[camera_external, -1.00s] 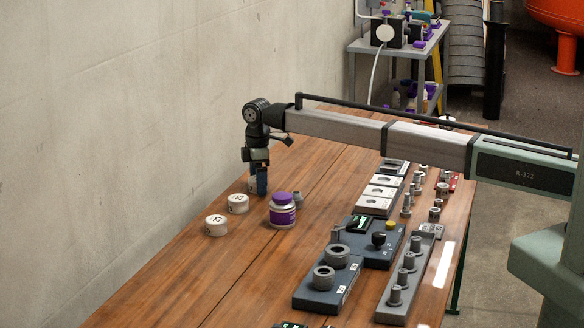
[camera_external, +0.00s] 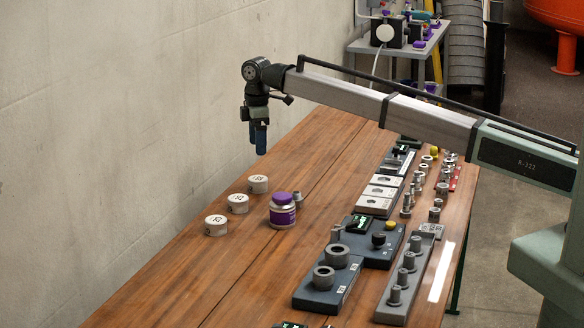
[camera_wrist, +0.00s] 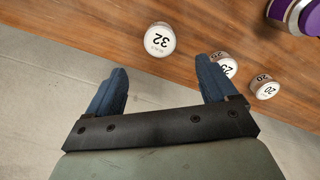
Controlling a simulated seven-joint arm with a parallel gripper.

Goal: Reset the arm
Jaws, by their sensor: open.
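My gripper (camera_external: 259,140) hangs from the raised arm above the far left part of the wooden table, pointing down. In the wrist view my gripper (camera_wrist: 163,90) shows two blue fingers spread wide apart, open, with nothing between them. Below it three white round caps stand in a row on the table: the nearest to my gripper (camera_external: 258,184), marked 32 in the wrist view (camera_wrist: 160,39), a middle one (camera_external: 238,204), partly hidden by the right finger in the wrist view (camera_wrist: 228,66), and a third (camera_external: 215,226), marked 20 in the wrist view (camera_wrist: 265,87).
Dark fixture blocks (camera_external: 330,280) and a grey rack (camera_external: 405,280) with several fittings line the table's right side. A concrete wall (camera_external: 120,120) runs along the left.

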